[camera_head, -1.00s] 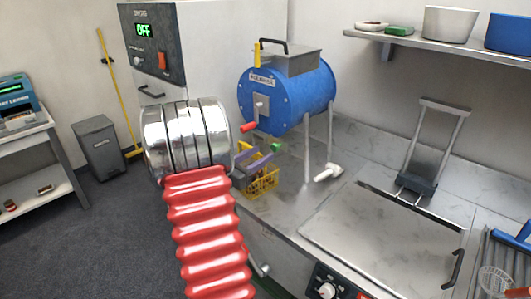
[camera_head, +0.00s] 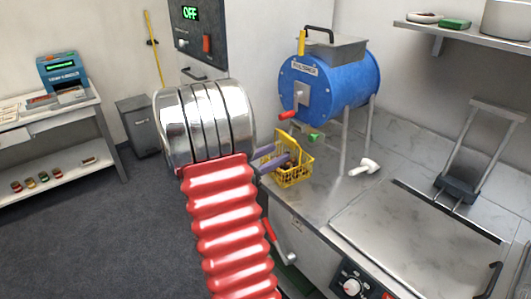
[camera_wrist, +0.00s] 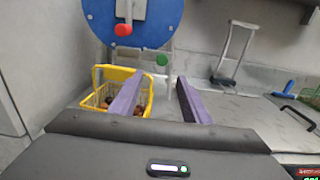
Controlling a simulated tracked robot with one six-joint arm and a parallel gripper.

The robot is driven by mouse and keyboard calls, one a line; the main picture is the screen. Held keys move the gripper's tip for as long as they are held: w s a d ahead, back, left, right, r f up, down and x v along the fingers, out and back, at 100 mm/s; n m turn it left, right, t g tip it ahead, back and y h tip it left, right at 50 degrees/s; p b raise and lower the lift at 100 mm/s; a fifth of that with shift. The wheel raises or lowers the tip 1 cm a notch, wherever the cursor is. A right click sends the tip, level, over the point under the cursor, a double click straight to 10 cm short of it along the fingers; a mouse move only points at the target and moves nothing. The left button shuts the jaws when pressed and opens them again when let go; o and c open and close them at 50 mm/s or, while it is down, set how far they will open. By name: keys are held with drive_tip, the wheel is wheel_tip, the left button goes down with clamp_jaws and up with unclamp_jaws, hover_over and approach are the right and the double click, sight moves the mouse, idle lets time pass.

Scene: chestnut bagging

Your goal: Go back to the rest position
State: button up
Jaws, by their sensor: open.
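My gripper (camera_wrist: 161,78) is open, its two purple fingers apart with nothing between them in the wrist view. In the head view my gripper (camera_head: 274,161) shows partly behind my own silver and red arm, at the left side of the yellow basket. The yellow basket (camera_head: 297,174) stands on the steel counter below the blue drum machine (camera_head: 328,82). In the wrist view the basket (camera_wrist: 98,98) lies beyond the left finger, which covers part of it, and holds brown chestnuts. I cannot tell whether a finger touches the basket.
A white handle-like piece (camera_head: 366,167) lies on the counter (camera_head: 315,200). A flat lidded unit (camera_head: 415,243) with a raised frame is at the right. A grey cabinet reading OFF (camera_head: 205,35) stands behind my arm. A bin (camera_head: 137,122) and shelf table (camera_head: 50,128) are left; floor there is clear.

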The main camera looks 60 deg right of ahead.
idle(0.4)
drive_tip(key=s+a+f+m+g+y, duration=0.1)
drive_tip(key=s+a+f+m+y, duration=0.4)
drive_tip(key=f, duration=0.2)
drive_tip(key=a+f+m+t+y, duration=0.15)
drive_tip(key=a+m+y, duration=0.4)
drive_tip(key=a, duration=0.65)
drive_tip(key=w+a+r+m+t+y, duration=0.1)
drive_tip(key=a+r+t, duration=0.3)
drive_tip(key=a, duration=0.7)
drive_tip(key=w+a+r+m+t+y, duration=0.1)
drive_tip(key=w+a+r+t+y, duration=0.2)
drive_tip(key=a, duration=0.9)
drive_tip(key=w+a+r+m+t+y, duration=0.1)
drive_tip(key=w+a+r+t, duration=0.3)
drive_tip(key=a, duration=0.7)
drive_tip(key=shift+w+a+r+t+y, duration=0.15)
drive_tip(key=shift+r+t+y, duration=0.4)
